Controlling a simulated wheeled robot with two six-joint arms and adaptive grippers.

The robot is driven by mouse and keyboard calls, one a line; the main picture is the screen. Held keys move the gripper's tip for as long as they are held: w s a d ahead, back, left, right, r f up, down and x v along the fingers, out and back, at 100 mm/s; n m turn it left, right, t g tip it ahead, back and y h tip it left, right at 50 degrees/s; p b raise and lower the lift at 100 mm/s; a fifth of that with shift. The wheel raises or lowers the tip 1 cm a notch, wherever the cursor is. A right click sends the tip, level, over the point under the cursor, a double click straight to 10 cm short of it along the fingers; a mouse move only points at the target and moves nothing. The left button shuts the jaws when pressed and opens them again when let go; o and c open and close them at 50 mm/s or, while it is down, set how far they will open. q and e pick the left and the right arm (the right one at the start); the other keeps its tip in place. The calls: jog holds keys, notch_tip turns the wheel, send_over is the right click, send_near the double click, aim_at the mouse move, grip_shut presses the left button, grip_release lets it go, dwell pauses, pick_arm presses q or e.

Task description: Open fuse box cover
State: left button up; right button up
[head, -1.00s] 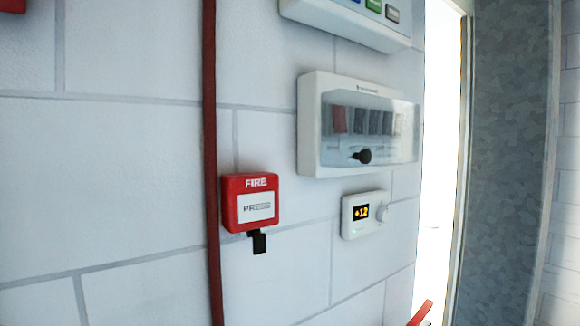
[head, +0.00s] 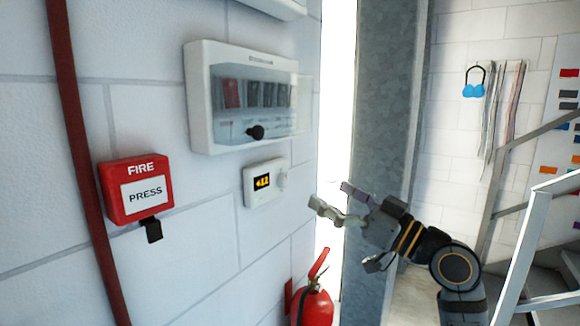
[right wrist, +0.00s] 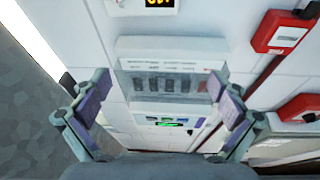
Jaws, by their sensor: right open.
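The white fuse box (head: 196,95) is on the wall in the head view. Its clear cover (head: 285,95) lies over a row of switches and looks closed, with a round black knob (head: 255,132) low on its front. My right gripper (head: 328,195) is open and empty, to the right of the box and lower in the picture, apart from it. In the right wrist view the fuse box (right wrist: 165,46) appears upside down between the open fingers (right wrist: 160,90); I cannot make out the knob there. My left gripper is not in view.
A thermostat (head: 262,183) is below the fuse box. A red fire call point (head: 136,188) and a red pipe (head: 82,140) are to the left. A fire extinguisher (head: 313,303) stands below. A grey column (head: 375,110) and a stair rail (head: 520,240) are at right.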

jog(key=n+y, duration=0.1)
jog(key=y, duration=0.1)
send_near(280, 133)
jog(key=p+x, duration=0.5)
jog(key=x, duration=0.1)
jog(key=shift+w+r, duration=0.15)
jog(key=shift+w+a, duration=0.35)
jog(key=shift+a, duration=0.05)
jog(key=c, duration=1.7)
jog(key=shift+p, duration=0.3)
